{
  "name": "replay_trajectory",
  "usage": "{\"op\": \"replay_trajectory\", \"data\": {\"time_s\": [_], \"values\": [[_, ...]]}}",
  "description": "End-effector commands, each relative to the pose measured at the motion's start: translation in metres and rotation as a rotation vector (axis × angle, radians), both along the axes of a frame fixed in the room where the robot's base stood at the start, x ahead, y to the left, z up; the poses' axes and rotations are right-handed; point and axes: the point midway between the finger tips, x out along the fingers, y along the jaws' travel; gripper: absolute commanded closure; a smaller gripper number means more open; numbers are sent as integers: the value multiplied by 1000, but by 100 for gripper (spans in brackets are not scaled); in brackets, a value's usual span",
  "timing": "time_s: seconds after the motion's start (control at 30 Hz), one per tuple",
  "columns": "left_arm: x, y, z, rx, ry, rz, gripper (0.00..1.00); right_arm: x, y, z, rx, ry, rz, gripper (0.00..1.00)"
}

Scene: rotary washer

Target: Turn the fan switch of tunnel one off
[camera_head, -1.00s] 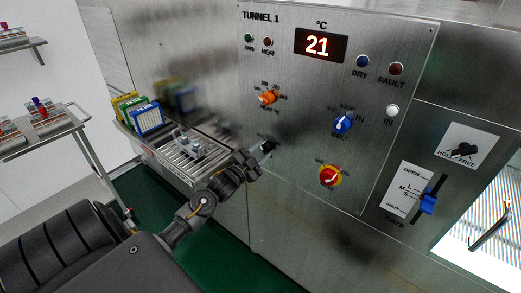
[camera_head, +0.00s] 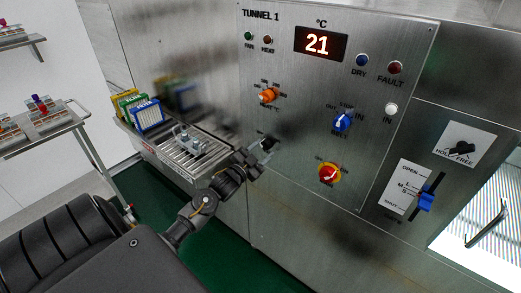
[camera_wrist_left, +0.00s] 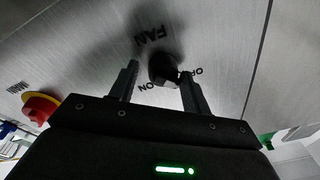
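The fan switch is a small black knob (camera_wrist_left: 163,68) on the steel panel, marked FAN, ON and OFF in the left wrist view. My left gripper (camera_wrist_left: 158,70) is open, with one finger on each side of the knob. A gap shows on the knob's left side; the right finger is very close, and I cannot tell if it touches. The fan lamp (camera_head: 248,36) is a small dark green light under TUNNEL 1. My right gripper is not in view.
The orange heat knob (camera_head: 267,95) is above the gripper. The blue belt knob (camera_head: 342,121) and the red and yellow knob (camera_head: 329,173) are to its right. A roller shelf (camera_head: 190,155) with racks is to its left. A trolley (camera_head: 45,135) stands at far left.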

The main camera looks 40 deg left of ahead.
Motion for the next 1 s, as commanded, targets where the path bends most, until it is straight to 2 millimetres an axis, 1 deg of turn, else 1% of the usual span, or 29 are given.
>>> {"op": "replay_trajectory", "data": {"time_s": [0.03, 0.07, 0.1, 0.33, 0.47, 0.57, 0.8, 0.9, 1.0], "values": [[0, 0, -2, -1, 5, 0, 49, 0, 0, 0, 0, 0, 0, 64], [0, 0, -2, -1, 3, 1, 45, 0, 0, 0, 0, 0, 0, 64], [0, 1, -1, 0, 3, 2, 44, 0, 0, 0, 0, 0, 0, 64], [-1, 2, 2, 2, -4, 5, 44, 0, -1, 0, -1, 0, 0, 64], [-9, 2, -1, 2, -5, 6, 44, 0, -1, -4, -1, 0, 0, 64], [-24, 2, -5, 3, -3, 5, 44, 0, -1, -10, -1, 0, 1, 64], [-72, 0, -12, 3, -1, 3, 44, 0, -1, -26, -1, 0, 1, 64], [-88, 0, -13, 2, 0, 4, 44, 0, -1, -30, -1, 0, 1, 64], [-99, -1, -14, 1, 0, 2, 44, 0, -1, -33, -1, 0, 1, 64]]}}
